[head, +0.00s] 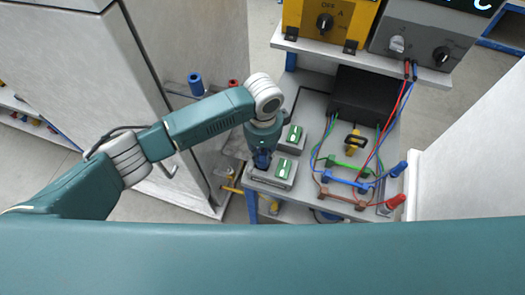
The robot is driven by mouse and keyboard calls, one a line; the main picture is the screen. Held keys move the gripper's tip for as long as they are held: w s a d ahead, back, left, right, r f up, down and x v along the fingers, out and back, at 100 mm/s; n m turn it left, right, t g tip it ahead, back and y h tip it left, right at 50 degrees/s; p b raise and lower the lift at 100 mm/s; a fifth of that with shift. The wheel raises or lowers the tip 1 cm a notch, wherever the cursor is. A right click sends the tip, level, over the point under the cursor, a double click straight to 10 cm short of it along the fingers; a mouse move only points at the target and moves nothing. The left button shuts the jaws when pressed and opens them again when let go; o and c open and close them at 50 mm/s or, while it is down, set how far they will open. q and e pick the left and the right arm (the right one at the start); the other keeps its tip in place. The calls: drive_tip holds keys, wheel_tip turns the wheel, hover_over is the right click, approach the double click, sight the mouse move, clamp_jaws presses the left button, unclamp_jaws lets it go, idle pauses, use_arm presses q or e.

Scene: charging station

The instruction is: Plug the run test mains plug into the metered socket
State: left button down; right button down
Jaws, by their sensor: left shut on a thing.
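Two grey socket boxes with green switches stand at the left edge of the grey bench: a near one (284,170) and a far one (294,134). I cannot read which is the metered socket. My left gripper (262,161) points down over the left end of the near box. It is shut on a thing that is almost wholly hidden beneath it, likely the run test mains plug. I cannot tell whether the plug touches the socket or sits in it. My right gripper is not in view.
A black box (372,96) with red, blue and green leads stands on the bench, right of the sockets. A yellow-and-black part (354,143) sits before it. Instruments (327,20) stand on a shelf behind. A pale cabinet (85,70) is at left, a white panel (470,150) at right.

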use_arm(q)
drive_tip(key=shift+f+b, duration=0.4)
drive_tip(key=shift+f, duration=0.6)
drive_tip(key=c, duration=1.4)
unclamp_jaws()
drive_tip(key=shift+o, duration=0.2)
drive_tip(key=shift+r, duration=0.15)
wheel_tip(320, 180, up, 12)
drive_tip(key=shift+f, duration=0.15)
